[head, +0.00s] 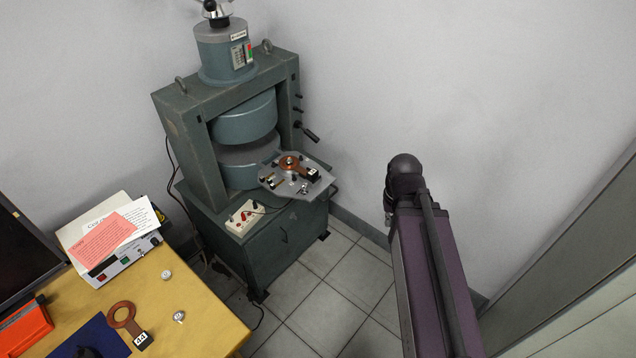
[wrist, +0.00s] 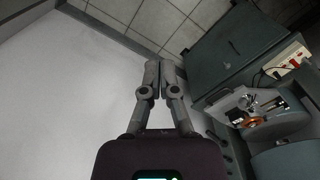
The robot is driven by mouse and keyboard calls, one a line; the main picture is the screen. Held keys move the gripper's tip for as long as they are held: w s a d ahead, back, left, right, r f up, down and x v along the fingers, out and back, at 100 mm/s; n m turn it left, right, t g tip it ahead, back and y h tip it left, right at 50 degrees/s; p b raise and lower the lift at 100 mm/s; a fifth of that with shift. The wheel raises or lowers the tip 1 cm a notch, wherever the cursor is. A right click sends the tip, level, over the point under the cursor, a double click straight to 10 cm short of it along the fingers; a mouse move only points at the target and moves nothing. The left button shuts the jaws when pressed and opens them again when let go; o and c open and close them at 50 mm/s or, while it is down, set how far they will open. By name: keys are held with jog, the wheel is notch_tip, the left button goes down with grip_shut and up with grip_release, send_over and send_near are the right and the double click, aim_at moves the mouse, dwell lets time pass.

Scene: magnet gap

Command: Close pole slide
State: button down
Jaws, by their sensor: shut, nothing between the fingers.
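The electromagnet (head: 178,111) is a large green-grey frame with two round poles and a gap between them. The pole slide (head: 324,183), a grey plate, sticks out from the front of the gap. A copper coil (head: 289,163) with a black label tag sits on it. In the wrist view the slide (wrist: 229,102) and the coil (wrist: 254,121) are at the right, seen sideways. My gripper (wrist: 160,66) is shut and empty, pointing up in that view, left of the magnet and apart from the slide. My gripper cannot be made out in the head view.
A crank handle (head: 311,136) sticks out from the magnet's right side. A terminal box (head: 245,217) sits on the base cabinet (head: 282,243). A wooden desk (head: 205,300) with a loose coil (head: 124,314) is at lower left. Tiled floor (head: 335,300) right of the cabinet is clear; a wall stands behind.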

jog(key=shift+w, duration=0.1)
dwell(0.3)
jog(key=w+a+f+m+t+y+b, duration=0.2)
jog(key=w+a+f+m+y+b, duration=0.1)
jog(key=w+m, duration=0.6)
jog(key=w+a+f+m+t+y+b, duration=0.3)
jog(key=w+a+m+b, duration=0.4)
jog(key=m, duration=0.9)
jog(key=shift+w+a+f+m+t+y+b, duration=0.4)
jog(key=shift+w+f+b, duration=0.5)
jog(key=shift+w+b, duration=0.65)
jog(key=shift+s+f, duration=0.1)
